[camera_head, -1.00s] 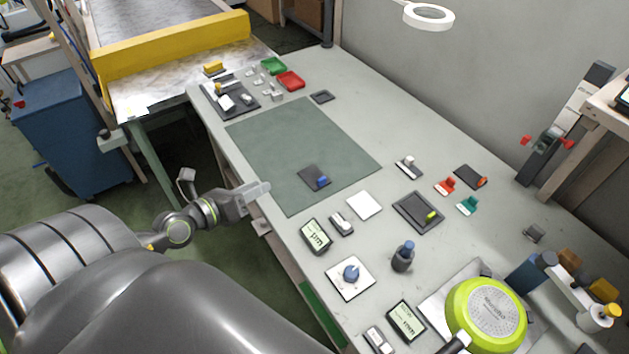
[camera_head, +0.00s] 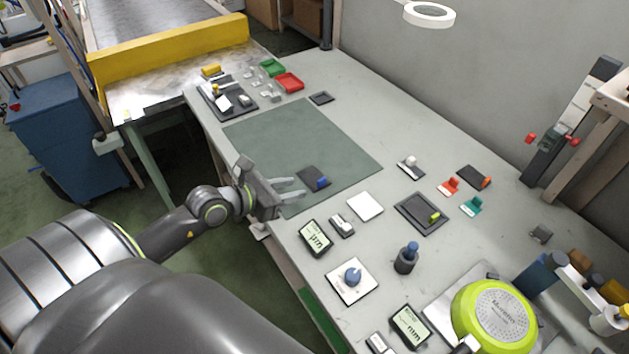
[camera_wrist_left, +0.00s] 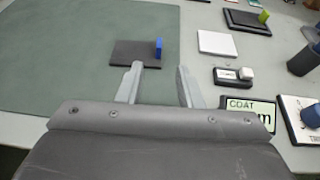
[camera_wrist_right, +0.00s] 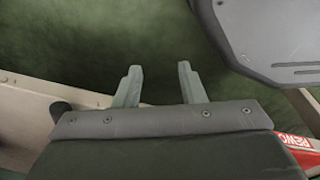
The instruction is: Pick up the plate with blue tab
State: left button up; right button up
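The plate with the blue tab is a dark square plate (camera_head: 312,175) lying on the green mat (camera_head: 290,140), with an upright blue tab (camera_head: 321,183) at its right edge. My left gripper (camera_head: 296,189) is open and empty just left of and in front of the plate. In the left wrist view the plate (camera_wrist_left: 133,54) lies beyond the fingertips, and its blue tab (camera_wrist_left: 159,47) stands ahead of the gap between the fingers (camera_wrist_left: 159,66). My right gripper (camera_wrist_right: 158,70) is open and empty above the green floor. It does not show in the head view.
A lime-green pan (camera_head: 494,314) sits at the front right. The mat behind the plate is clear.

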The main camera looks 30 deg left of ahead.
aim_at(318, 182)
pick_arm(q)
jog(key=x, duration=0.8)
jog(key=shift+w+f, duration=0.1)
jog(key=shift+w, duration=0.2)
grip_shut()
